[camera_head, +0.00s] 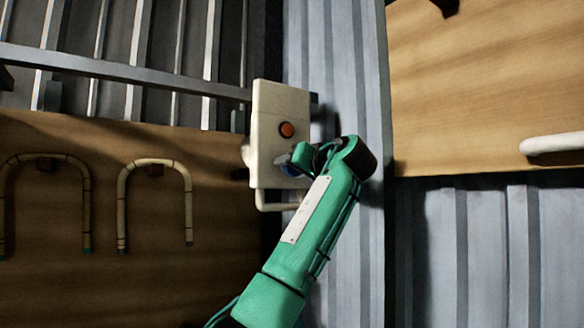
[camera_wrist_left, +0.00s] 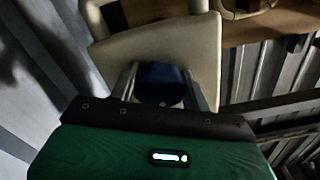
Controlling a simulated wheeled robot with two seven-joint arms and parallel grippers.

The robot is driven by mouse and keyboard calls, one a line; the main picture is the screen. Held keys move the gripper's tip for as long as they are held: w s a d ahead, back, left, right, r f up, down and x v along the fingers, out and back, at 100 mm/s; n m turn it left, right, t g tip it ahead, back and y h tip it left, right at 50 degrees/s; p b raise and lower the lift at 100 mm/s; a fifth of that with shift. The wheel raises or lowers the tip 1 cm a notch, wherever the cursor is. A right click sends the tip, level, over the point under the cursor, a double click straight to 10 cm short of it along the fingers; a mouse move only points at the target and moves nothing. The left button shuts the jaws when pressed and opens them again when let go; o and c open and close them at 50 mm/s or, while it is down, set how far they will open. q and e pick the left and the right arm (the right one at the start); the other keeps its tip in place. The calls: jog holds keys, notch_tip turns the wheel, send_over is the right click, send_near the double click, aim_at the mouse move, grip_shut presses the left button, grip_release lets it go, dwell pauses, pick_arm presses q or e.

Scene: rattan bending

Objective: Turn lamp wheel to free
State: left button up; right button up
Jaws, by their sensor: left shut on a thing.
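A cream control box (camera_head: 270,108) is fixed in front of the corrugated metal wall, with a round orange-red lamp or button (camera_head: 287,129) on its face. Below it is a dark blue wheel (camera_head: 288,169), mostly hidden by my green left arm in the head view. In the left wrist view, the blue wheel (camera_wrist_left: 158,75) sits between the two grey fingers of my left gripper (camera_wrist_left: 160,88), against the cream plate (camera_wrist_left: 120,58). My left gripper (camera_head: 291,166) is shut on the wheel. Any mark showing its setting cannot be made out. My right gripper is not in view.
Bent U-shaped rattan pieces (camera_head: 156,164) hang on the wooden board at left. A metal rail (camera_head: 130,71) runs to the box from the left. A cream pipe (camera_head: 272,206) shows under the box. A pale rod end (camera_head: 553,144) shows at right.

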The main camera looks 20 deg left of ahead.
pick_arm(q)
jog(key=shift+f, duration=0.2)
dwell(0.4)
jog(key=o, duration=1)
jog(key=shift+d, duration=0.1)
jog(key=shift+w+d+r, duration=0.1)
jog(key=b+v, duration=0.5)
jog(key=v, duration=0.9)
